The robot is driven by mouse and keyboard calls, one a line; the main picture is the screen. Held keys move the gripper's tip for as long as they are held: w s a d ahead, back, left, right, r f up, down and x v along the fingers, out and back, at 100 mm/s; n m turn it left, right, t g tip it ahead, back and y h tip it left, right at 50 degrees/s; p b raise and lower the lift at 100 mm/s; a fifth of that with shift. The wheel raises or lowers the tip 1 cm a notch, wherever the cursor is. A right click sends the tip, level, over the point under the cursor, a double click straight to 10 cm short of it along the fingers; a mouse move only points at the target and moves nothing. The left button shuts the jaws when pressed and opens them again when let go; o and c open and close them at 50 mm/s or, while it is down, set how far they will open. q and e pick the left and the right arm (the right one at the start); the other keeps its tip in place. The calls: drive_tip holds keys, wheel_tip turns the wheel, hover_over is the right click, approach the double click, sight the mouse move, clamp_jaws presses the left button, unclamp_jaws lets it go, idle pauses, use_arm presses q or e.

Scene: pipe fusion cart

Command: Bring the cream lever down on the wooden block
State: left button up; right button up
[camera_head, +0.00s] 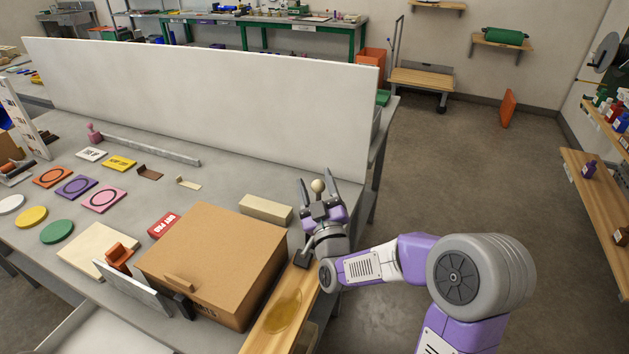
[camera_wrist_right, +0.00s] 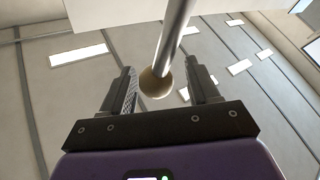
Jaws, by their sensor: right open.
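The cream lever's round knob (camera_head: 318,186) shows between the fingers of my right gripper (camera_head: 316,179), near the right edge of the bench. In the right wrist view the cream knob (camera_wrist_right: 156,83) sits on a metal rod (camera_wrist_right: 175,35) that runs to the top of the picture. My right gripper (camera_wrist_right: 165,88) is open, with a finger on each side of the knob and visible gaps. A pale wooden block (camera_head: 265,209) lies left of the gripper, behind the cardboard box. The lever's lower end is hidden in the head view. My left gripper is not in view.
A large cardboard box (camera_head: 215,258) stands left of my right arm. A wooden board (camera_head: 282,312) with a yellowish patch lies along the bench's right side. A tall white panel (camera_head: 200,95) stands behind. Coloured discs and small plates lie at the left.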

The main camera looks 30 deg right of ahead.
drive_tip(key=shift+v, duration=3.2)
